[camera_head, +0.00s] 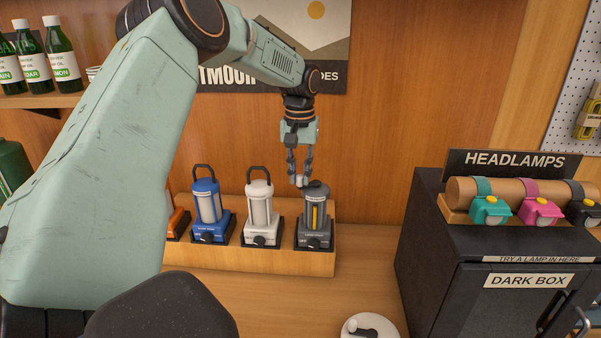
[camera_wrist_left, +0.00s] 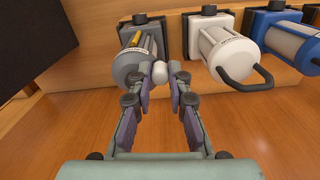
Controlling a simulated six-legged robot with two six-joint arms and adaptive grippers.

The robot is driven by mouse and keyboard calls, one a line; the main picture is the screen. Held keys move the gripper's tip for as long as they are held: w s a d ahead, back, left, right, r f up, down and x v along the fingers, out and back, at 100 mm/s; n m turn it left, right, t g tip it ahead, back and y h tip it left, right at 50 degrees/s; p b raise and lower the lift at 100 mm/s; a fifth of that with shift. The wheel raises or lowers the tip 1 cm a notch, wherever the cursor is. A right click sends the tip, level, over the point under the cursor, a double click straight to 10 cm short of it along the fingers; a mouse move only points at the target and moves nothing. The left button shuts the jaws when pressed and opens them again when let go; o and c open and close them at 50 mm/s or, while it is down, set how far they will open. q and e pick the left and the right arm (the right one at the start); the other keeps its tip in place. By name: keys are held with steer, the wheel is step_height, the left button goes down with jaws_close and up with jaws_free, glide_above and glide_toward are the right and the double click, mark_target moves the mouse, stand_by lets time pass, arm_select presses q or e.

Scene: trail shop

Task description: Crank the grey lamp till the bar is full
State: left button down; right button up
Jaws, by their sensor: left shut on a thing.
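The grey lamp (camera_head: 314,231) stands at the right end of the row of lanterns on the wooden stand. A yellow bar (camera_head: 316,215) shows on its front; how full it is, I cannot tell exactly. My left gripper (camera_head: 299,181) reaches down from above to the left side of the lamp's top. In the left wrist view the fingers (camera_wrist_left: 168,78) are shut on a small pale crank knob (camera_wrist_left: 160,71) beside the grey lamp's round cap (camera_wrist_left: 129,72). The crank arm itself is mostly hidden. My right gripper is not in view.
A white lantern (camera_head: 260,214) and a blue lantern (camera_head: 208,207) stand close left of the grey lamp. A dark box (camera_head: 440,240) with headlamps (camera_head: 540,207) on top stands to the right. A round white object (camera_head: 353,331) lies on the counter in front.

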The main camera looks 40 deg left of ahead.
arm_select(q)
steer(key=shift+w+a, duration=0.6)
steer(key=shift+a, duration=0.35)
steer(key=shift+d, duration=0.1)
steer(key=shift+w+a, duration=0.25)
steer(key=shift+w, duration=0.1)
steer(key=c, duration=1.2)
jaws_free()
steer(key=shift+w+a+f, duration=0.1)
steer(key=shift+w+a, duration=0.05)
steer(key=shift+a, duration=0.05)
steer(key=shift+d, duration=0.15)
steer(key=shift+r, duration=0.25)
